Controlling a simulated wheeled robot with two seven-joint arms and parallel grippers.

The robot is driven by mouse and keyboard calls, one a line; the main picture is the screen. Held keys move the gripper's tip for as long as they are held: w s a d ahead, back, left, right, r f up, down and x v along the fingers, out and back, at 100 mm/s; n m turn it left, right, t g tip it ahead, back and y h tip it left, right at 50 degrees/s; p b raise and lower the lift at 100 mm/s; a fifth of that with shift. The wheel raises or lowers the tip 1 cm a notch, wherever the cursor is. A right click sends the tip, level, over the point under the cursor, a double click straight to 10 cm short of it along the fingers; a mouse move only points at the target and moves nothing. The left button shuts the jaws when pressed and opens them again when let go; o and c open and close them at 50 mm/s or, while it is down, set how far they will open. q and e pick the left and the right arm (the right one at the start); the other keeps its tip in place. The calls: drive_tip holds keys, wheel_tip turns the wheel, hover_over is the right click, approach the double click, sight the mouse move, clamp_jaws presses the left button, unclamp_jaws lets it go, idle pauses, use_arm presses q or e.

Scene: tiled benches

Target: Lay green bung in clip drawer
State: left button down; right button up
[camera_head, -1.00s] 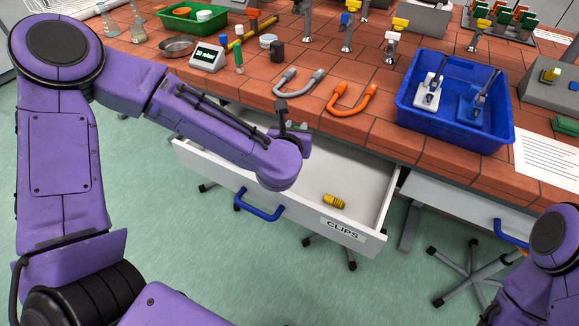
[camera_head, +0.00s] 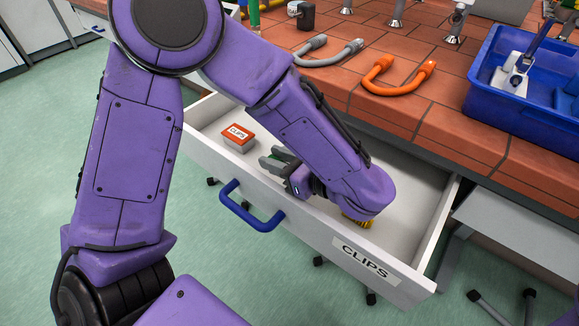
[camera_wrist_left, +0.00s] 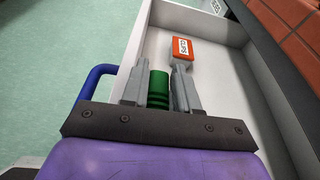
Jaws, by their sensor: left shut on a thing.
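The clip drawer (camera_head: 330,245) is pulled open below the bench, with a blue handle and a "CLIPS" label on its front. My left gripper (camera_head: 276,159) reaches over the front wall into the drawer. It is shut on the green bung, a ribbed cylinder (camera_wrist_left: 158,92) that shows between the two grey fingers in the left wrist view. In the head view the bung is mostly hidden by the fingers. I cannot tell whether it touches the drawer floor. My right gripper is out of view.
A red-topped "CLIPS" box (camera_head: 238,136) sits in the drawer, just beyond the fingertips. A yellow ribbed piece (camera_head: 357,222) lies in the drawer, partly hidden by my wrist. A blue tray (camera_head: 500,107) and an orange tube (camera_head: 388,85) are on the bench above.

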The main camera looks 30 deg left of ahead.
use_arm(q)
drive_tip(key=w+f, duration=0.2)
drive_tip(key=w+a+f, duration=0.1)
drive_tip(key=w+f, duration=0.1)
drive_tip(key=w+a+f, duration=0.1)
drive_tip(key=w+f, duration=0.1)
drive_tip(key=shift+w+f+b, duration=0.1)
drive_tip(key=shift+f+b, duration=0.15)
drive_tip(key=shift+b, duration=0.1)
wheel_tip(320, 180, down, 3)
drive_tip(key=shift+w+r, duration=0.15)
drive_tip(key=shift+f, duration=0.35)
drive_tip(key=shift+f+b, duration=0.2)
drive_tip(key=shift+b, duration=0.1)
drive_tip(key=c, duration=0.8)
unclamp_jaws()
drive_tip(key=shift+c, duration=0.2)
drive_tip(key=shift+r, duration=0.1)
